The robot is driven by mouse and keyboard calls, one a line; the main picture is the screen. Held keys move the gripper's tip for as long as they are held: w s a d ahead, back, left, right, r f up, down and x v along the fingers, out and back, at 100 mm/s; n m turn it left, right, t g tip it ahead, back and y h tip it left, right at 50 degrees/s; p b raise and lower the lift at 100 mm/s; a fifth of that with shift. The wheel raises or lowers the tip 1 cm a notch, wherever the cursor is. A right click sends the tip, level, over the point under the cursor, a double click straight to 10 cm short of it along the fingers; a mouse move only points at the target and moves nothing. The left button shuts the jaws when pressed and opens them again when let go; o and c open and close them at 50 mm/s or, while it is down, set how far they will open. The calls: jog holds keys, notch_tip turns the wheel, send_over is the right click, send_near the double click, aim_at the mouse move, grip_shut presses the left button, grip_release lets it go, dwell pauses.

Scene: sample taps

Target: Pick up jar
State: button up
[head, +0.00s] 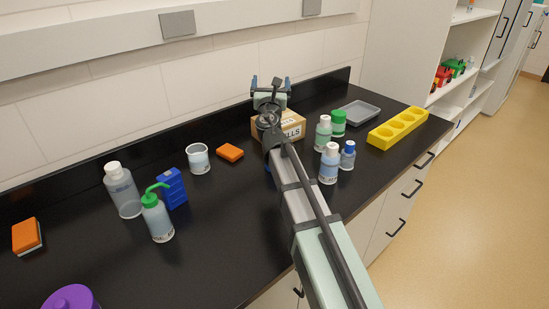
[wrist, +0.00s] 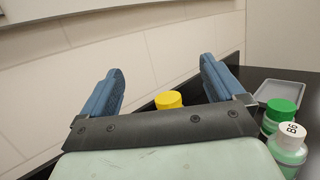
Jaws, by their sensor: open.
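Several lidded containers could be the jar, and I cannot tell which is meant. A yellow lid (wrist: 168,100) shows between and beyond my fingers in the wrist view; its body is hidden behind my gripper, and the head view does not show it. A green-lidded container (head: 338,122) stands right of the box in the head view; its lid also shows at right in the wrist view (wrist: 282,107). A purple lid (head: 72,298) is cut off at the lower left. My gripper (head: 271,82) is open and empty, raised near the wall; its blue fingers (wrist: 161,68) are wide apart.
A cardboard box (head: 292,124) sits behind my arm. White-capped (head: 329,163) and blue-capped bottles (head: 347,155) stand to its right, before a grey tray (head: 362,107) and yellow rack (head: 398,127). Bottles, a beaker (head: 198,158) and sponges occupy the left. The counter's left front is largely clear.

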jog(key=s+d+f+n+g+y, duration=0.2)
jog(key=s+f+n+g+y, duration=0.15)
jog(key=s, duration=0.25)
jog(key=s+d+f+n+g+y, duration=0.2)
jog(key=s+d+f+n+y, duration=0.15)
jog(key=s+y, duration=0.2)
jog(key=shift+m+h, duration=0.4)
jog(key=f, duration=0.8)
jog(key=a+f, duration=0.1)
jog(key=f, duration=0.3)
jog(key=shift+s, duration=0.3)
jog(key=shift+x, duration=3.7)
jog(key=c, duration=1.1)
